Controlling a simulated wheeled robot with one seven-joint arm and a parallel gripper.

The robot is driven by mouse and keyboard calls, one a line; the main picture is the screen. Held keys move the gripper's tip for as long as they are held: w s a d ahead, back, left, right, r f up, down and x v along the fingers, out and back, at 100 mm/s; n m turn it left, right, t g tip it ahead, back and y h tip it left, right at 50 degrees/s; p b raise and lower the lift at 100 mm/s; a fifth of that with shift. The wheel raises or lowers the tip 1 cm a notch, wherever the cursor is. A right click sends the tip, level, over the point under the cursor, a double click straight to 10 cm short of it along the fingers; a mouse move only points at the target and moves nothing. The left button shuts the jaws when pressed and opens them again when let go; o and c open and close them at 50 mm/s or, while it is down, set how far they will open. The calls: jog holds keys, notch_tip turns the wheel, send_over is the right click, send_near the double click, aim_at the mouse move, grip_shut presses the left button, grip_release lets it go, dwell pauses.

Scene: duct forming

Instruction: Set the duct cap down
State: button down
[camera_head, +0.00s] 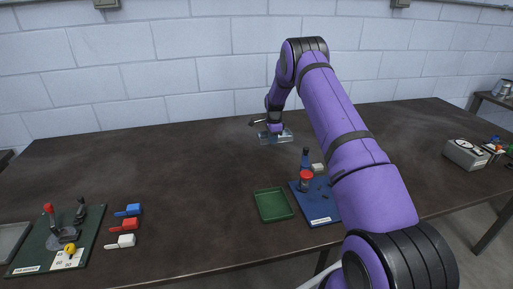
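My purple arm reaches over the dark workbench (190,190) to its back middle. My gripper (274,131) points down there, small and far off, and its fingers are hard to make out. A pale, shiny, flat piece (286,137), possibly the duct cap, shows right at the gripper's end, low over or on the bench top. I cannot tell whether the fingers are closed on it or whether it touches the bench. The gripper hides part of it.
Red, blue and white blocks (124,224) and a green tool board (85,250) are at left. A grey box (465,154) stands right. The bench's left middle is clear.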

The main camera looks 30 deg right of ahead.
send_over(256, 151)
jog(key=shift+s+d+f, duration=0.3)
jog(key=shift+s+d, duration=0.05)
jog(key=shift+w+a+f, duration=0.1)
jog(key=shift+a+f, duration=0.1)
jog(key=shift+f, duration=0.7)
jog(key=shift+w+a+f, duration=0.1)
jog(key=shift+a+f, duration=0.1)
jog(key=shift+f, duration=0.7)
jog(key=c, duration=1.4)
grip_release()
jog(key=shift+f, duration=0.1)
jog(key=shift+o, duration=0.2)
